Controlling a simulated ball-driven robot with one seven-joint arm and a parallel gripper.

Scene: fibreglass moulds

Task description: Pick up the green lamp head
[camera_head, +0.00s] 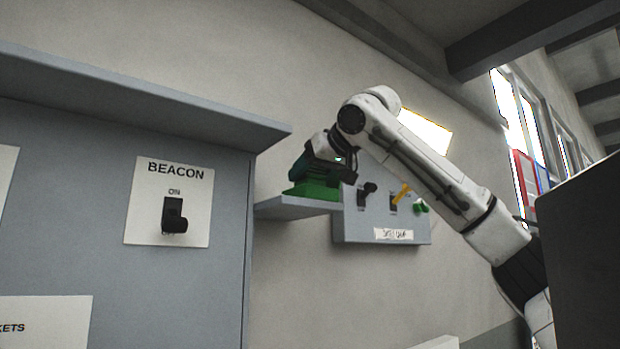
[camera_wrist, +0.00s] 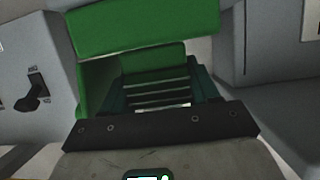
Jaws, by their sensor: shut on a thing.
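The green lamp head (camera_head: 318,190) is at a small grey shelf (camera_head: 290,207) on the wall. In the wrist view its green blocky body (camera_wrist: 145,22) fills the top centre, with more green behind and to the left. My gripper (camera_head: 310,175) reaches down to it from the upper right and is shut on it. In the wrist view the dark teal ribbed jaw parts (camera_wrist: 160,92) lie against the green body. The contact at the fingertips is partly hidden. I cannot tell whether the lamp head still touches the shelf.
A grey control box (camera_head: 350,225) with a black switch (camera_head: 366,192), a yellow lever (camera_head: 401,193) and a green knob (camera_head: 420,208) sits right of the shelf. A grey cabinet with a BEACON switch plate (camera_head: 169,201) and an overhanging top (camera_head: 140,105) stands at left.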

